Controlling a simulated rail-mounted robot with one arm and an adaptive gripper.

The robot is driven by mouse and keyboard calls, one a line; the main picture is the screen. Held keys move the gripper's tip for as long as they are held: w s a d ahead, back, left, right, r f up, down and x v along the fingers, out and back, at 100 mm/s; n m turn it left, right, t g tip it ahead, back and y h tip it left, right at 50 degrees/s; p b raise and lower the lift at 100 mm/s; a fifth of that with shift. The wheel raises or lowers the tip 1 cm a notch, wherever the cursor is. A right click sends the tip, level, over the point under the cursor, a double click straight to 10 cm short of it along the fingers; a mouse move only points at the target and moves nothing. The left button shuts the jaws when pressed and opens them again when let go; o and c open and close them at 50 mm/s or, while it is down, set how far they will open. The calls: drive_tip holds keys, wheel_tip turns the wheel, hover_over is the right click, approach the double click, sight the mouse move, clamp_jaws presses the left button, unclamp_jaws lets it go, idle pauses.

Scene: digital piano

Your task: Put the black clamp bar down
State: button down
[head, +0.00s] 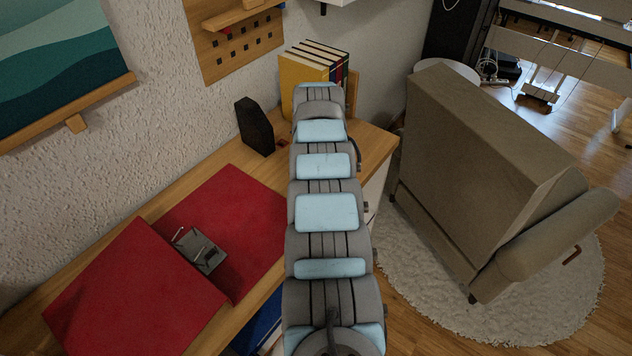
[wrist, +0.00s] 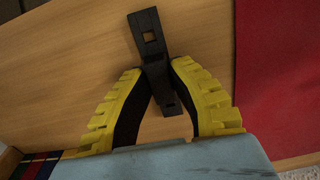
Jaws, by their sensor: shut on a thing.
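One end of the bar sticks out beyond the tips and the other end lies between the fingers. The bar is over bare wooden desk top; whether it touches the wood I cannot tell. In the head view my own arm hides the gripper and the bar.
The wooden desk (head: 372,143) carries a red folder-like sheet (head: 235,215) with a small grey metal device (head: 203,250) on it. A black box (head: 254,127) and several upright books (head: 310,75) stand near the wall. A beige armchair (head: 480,160) is right of the desk.

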drive_tip(key=shift+f, duration=0.15)
drive_tip(key=c, duration=1)
unclamp_jaws()
drive_tip(key=shift+c, duration=0.2)
wheel_tip(320, 180, up, 12)
drive_tip(key=p, duration=0.2)
drive_tip(key=shift+p, duration=0.3)
drive_tip(key=shift+r, duration=0.2)
